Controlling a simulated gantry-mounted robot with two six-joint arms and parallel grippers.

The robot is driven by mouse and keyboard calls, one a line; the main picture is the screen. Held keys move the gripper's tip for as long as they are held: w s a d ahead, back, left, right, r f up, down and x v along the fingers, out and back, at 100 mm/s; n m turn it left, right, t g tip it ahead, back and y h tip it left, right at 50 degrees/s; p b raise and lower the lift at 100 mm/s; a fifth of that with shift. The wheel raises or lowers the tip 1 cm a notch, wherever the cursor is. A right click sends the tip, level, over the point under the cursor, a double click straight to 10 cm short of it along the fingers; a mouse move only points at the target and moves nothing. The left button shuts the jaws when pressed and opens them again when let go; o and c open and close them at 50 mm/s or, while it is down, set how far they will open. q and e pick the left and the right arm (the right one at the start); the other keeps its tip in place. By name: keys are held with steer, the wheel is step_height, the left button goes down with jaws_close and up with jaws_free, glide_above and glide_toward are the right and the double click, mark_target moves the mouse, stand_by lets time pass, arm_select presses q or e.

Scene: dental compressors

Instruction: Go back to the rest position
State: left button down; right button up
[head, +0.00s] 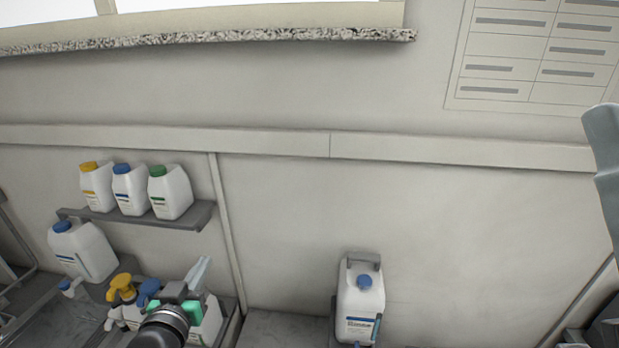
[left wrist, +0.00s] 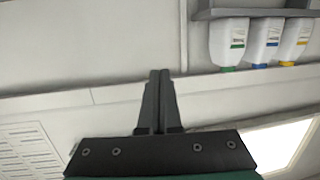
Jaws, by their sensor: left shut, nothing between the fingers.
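My left gripper (head: 201,268) is low in the left part of the head view, its fingers pointing up. In the left wrist view its two dark fingers (left wrist: 158,75) are pressed together with nothing between them. Spray bottles with an orange head (head: 122,288) and a blue head (head: 149,291) stand close beside or behind it, and the arm partly hides them. My right gripper does not show clearly in these views.
A wall shelf (head: 195,217) holds three white bottles with yellow, blue and green caps. A large white canister (head: 84,250) stands below it at left. Another white canister (head: 360,305) stands at lower middle. The wall between is bare; a granite sill (head: 210,38) runs above.

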arm_select(q)
steer(key=s+d+r+t+h, duration=0.1)
steer(key=s+d+r+t, duration=0.1)
steer(key=r, duration=0.6)
steer(key=s+d+r+t, duration=0.1)
steer(key=s+r+t, duration=0.1)
steer(key=r, duration=0.5)
steer(key=s+d+r+m+t+h, duration=0.2)
steer(key=s+r+t, duration=0.5)
steer(key=s+r, duration=1.15)
step_height(320, 180, down, 39)
steer(key=b, duration=3.9)
steer(key=shift+w, duration=0.2)
